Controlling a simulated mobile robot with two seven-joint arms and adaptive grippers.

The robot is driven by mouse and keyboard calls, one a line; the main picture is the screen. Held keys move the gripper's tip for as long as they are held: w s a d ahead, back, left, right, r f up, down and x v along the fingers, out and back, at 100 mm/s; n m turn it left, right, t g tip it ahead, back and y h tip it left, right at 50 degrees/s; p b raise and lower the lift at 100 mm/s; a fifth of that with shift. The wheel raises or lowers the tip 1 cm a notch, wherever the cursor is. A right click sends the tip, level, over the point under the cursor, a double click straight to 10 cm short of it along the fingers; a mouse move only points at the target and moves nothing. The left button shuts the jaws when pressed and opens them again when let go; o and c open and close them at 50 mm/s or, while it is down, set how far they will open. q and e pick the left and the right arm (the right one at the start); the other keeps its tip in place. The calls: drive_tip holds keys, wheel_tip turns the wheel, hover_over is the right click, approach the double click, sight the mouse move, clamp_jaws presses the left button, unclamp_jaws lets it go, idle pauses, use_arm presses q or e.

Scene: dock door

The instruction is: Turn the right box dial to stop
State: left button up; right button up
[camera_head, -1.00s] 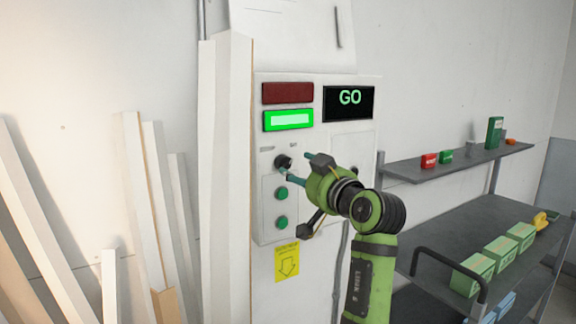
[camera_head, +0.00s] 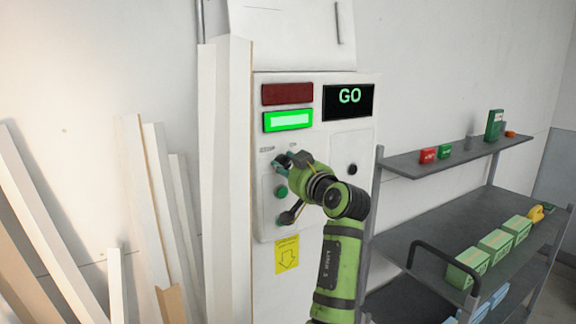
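The control box (camera_head: 355,139) is a pale cabinet on the wall. Its display (camera_head: 348,101) reads GO, its green lamp (camera_head: 289,121) is lit and its red lamp (camera_head: 288,94) is dark. Two small labels, seemingly STOP (camera_head: 267,149) and GO, sit above the black dial.
A small black round part (camera_head: 351,169) is on the box's right side. White boards (camera_head: 228,180) lean at left. A grey shelf cart (camera_head: 440,216) with green boxes stands at right.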

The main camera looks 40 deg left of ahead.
use_arm(q)
drive_tip(key=shift+b, duration=0.5)
drive_tip(key=n+b, duration=0.7)
drive_tip(key=b, duration=0.3)
drive_tip(key=shift+y+b, duration=0.3)
drive_tip(key=shift+b, duration=0.1)
drive_tip(key=n+b, duration=0.3)
drive_tip(key=n, duration=0.2)
drive_tip(key=shift+r, duration=0.1)
drive_tip(key=shift+n+g+b, duration=0.4)
drive_tip(key=shift+n+b, duration=0.4)
drive_tip(key=shift+n, duration=1.5)
drive_tip(key=o, duration=1.1)
drive_tip(key=shift+o, duration=0.2)
